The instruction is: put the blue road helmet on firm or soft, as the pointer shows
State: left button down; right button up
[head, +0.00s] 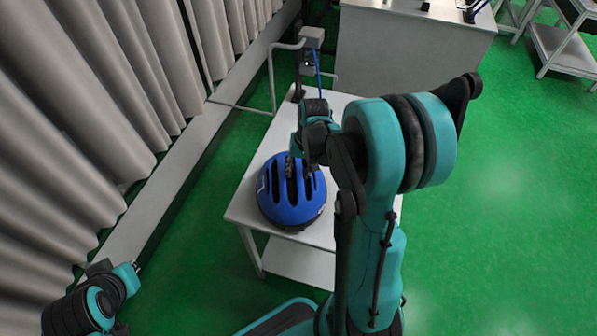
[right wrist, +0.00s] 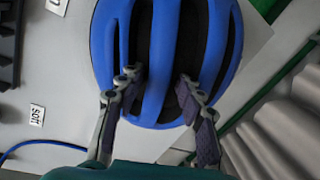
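The blue road helmet (head: 291,205) is at the front left of a white table, crown up; it fills the upper middle of the right wrist view (right wrist: 163,60). I cannot tell whether its rim touches the table. My right gripper (head: 303,163) is over the crown. A "soft" label (right wrist: 37,115) lies on the table; another label (right wrist: 57,6) is cut off. No pointer is readable. My left gripper (head: 133,267) is empty at the lower left.
The white table (head: 243,208) has a lower shelf. A grey box on a post (head: 311,37) with a blue cable stands behind it. Grey curtains (head: 90,90) line the left side. A larger bench (head: 410,50) is behind. Green floor is free at the right.

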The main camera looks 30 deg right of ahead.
notch_tip(320, 180, up, 11)
jog(key=d+p, duration=0.1)
jog(key=p, duration=0.3)
jog(key=s+a+r+n+t, duration=0.3)
jog(key=s+a, duration=0.2)
jog(key=a, duration=0.1)
jog(key=s+a+r+n+t+h, duration=0.1)
jog(key=s+a+r+n+t, duration=0.2)
jog(key=s+a, duration=0.2)
jog(key=shift+a, duration=1.15)
notch_tip(320, 180, down, 5)
jog(key=b, duration=0.5)
